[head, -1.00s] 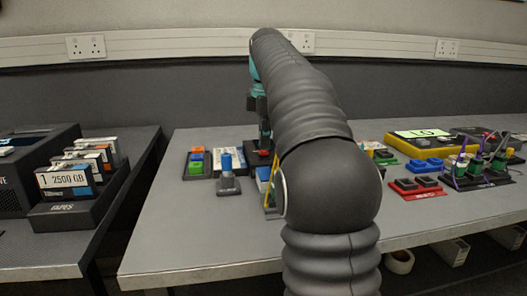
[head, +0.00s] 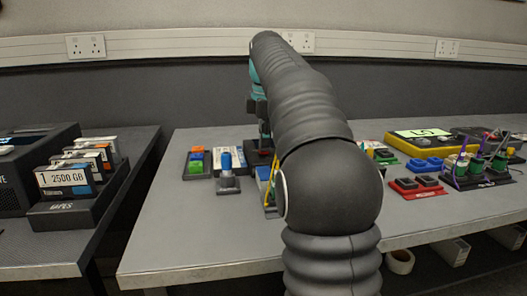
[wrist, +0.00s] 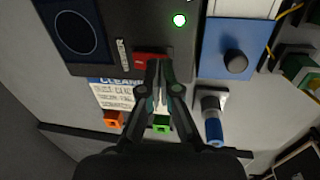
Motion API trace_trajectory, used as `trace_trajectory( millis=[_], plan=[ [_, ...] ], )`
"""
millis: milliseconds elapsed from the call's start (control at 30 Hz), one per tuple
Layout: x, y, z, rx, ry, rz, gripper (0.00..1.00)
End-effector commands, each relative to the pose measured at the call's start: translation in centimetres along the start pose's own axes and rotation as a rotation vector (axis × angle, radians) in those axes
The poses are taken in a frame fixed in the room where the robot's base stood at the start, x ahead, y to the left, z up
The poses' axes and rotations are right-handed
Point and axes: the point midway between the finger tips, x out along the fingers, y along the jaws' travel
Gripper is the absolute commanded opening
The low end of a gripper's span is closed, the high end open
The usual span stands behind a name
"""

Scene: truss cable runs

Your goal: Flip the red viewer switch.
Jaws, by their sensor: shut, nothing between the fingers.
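The red viewer switch (wrist: 152,61) sits on the edge of a dark box (wrist: 110,50) in the wrist view. The box carries a round dark lens-like disc (wrist: 77,31) and a lit green lamp (wrist: 180,20). My gripper (wrist: 157,70) is shut and empty, its fingertips right at the switch and covering part of it. Whether they touch it, and which way the rocker is tipped, I cannot tell. In the head view my gripper (head: 264,134) points down over the box, and a little red of the switch (head: 264,152) shows below it.
Near the fingers are a printed white card (wrist: 112,94), orange (wrist: 113,118) and green (wrist: 161,123) blocks, and a blue-handled lever (wrist: 213,125). A blue panel with a dark knob (wrist: 236,62) lies right of the box. Bare bench (head: 185,235) lies in front.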

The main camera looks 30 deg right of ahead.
Motion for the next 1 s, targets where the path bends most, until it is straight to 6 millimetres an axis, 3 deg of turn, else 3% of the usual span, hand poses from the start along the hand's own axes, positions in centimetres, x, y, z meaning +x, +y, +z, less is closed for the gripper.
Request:
trace_trajectory(
  millis=[633,1000],
  plan=[
    [0.8,-0.1,0.0,0.000,0.000,-0.001,0.00],
    [-1.3,0.2,0.0,0.000,0.000,-0.001,0.00]
  ],
)
